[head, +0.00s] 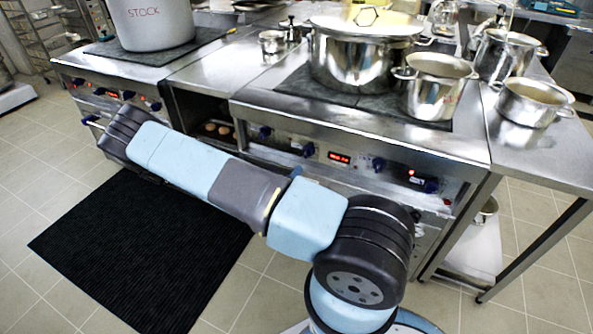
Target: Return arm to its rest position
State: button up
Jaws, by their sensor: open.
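My light-blue and dark-grey arm (178,158) rises from my base at the bottom right and stretches up to the left across the front of the cooking range. A black ringed joint of mine (362,252) shows near the base, and another black joint (125,130) is at the far left end of the visible arm, in front of the left stove. The arm beyond that joint is hidden, and I cannot make out my gripper.
A large grey STOCK pot (152,22) stands on the left stove. A lidded steel stockpot (362,58) and a smaller steel pot (434,88) stand on the right stove. Another pot (533,102) is on the right-hand table. A black mat (140,250) lies on the tiled floor.

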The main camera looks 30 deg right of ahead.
jog(key=shift+s+a, duration=0.3)
jog(key=shift+a, duration=0.1)
jog(key=s+r+m+g+y, duration=0.1)
jog(key=s+r+m+g, duration=0.25)
jog(key=r+m, duration=0.45)
jog(key=s+r+m+g+y, duration=0.1)
jog(key=s+r+m+g, duration=0.1)
jog(key=r+m+g, duration=0.45)
jog(key=s+r+m+g+y, duration=0.1)
jog(key=s+r+m+g, duration=0.2)
jog(key=r+m, duration=0.65)
jog(key=s+a+r+m+t+y, duration=0.2)
jog(key=s+a+r+m+y, duration=0.1)
jog(key=r, duration=0.5)
jog(key=s+a+r+m+t+y, duration=0.3)
jog(key=s+a+r+m+y, duration=0.1)
jog(key=s+r, duration=0.4)
jog(key=s+a+r+m+t+y, duration=0.2)
jog(key=s+a+r+m+y, duration=0.1)
jog(key=r, duration=0.6)
jog(key=shift+s+a+r+m+t+y, duration=0.25)
jog(key=shift+s+m+y, duration=0.35)
jog(key=shift+s+m, duration=0.9)
